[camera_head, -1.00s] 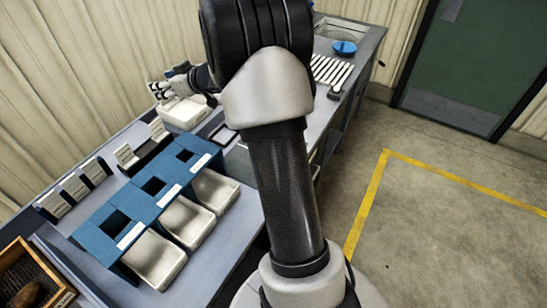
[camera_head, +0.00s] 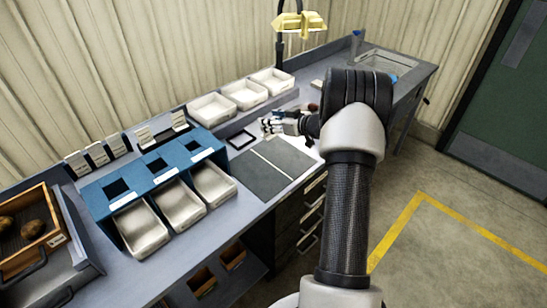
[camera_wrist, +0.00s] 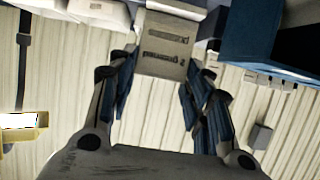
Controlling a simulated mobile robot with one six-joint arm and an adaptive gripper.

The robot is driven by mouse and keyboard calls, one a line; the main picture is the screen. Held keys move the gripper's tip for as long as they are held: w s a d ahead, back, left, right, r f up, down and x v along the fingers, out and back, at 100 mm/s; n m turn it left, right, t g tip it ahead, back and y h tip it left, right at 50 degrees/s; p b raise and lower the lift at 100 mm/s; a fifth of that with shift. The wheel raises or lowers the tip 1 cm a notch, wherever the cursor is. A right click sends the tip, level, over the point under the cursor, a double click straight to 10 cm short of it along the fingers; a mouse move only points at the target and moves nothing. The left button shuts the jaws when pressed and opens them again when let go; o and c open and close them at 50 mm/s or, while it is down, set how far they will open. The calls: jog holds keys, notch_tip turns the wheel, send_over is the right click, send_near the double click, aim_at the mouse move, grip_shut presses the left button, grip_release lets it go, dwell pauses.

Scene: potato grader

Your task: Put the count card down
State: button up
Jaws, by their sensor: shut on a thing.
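The count card (camera_wrist: 165,45) is pale with dark print and shows between my fingertips in the wrist view. My gripper (camera_wrist: 160,72) is shut on it. In the head view my gripper (camera_head: 272,126) is over the bench, at the back edge of the dark mat and right of a small black square frame (camera_head: 241,139). The held card is too small to make out there. Whether it touches anything below is unclear.
A black rack (camera_head: 161,138) with two pale cards stands behind the blue three-bay unit (camera_head: 148,178). More cards (camera_head: 97,153) stand to its left. White trays (camera_head: 243,95) line the back. A yellow lamp (camera_head: 300,24) hangs above.

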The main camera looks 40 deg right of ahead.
notch_tip(320, 180, down, 14)
jog(key=b, duration=0.3)
jog(key=shift+f, duration=0.1)
jog(key=shift+f, duration=0.2)
jog(key=o, duration=0.9)
jog(key=shift+r, duration=0.1)
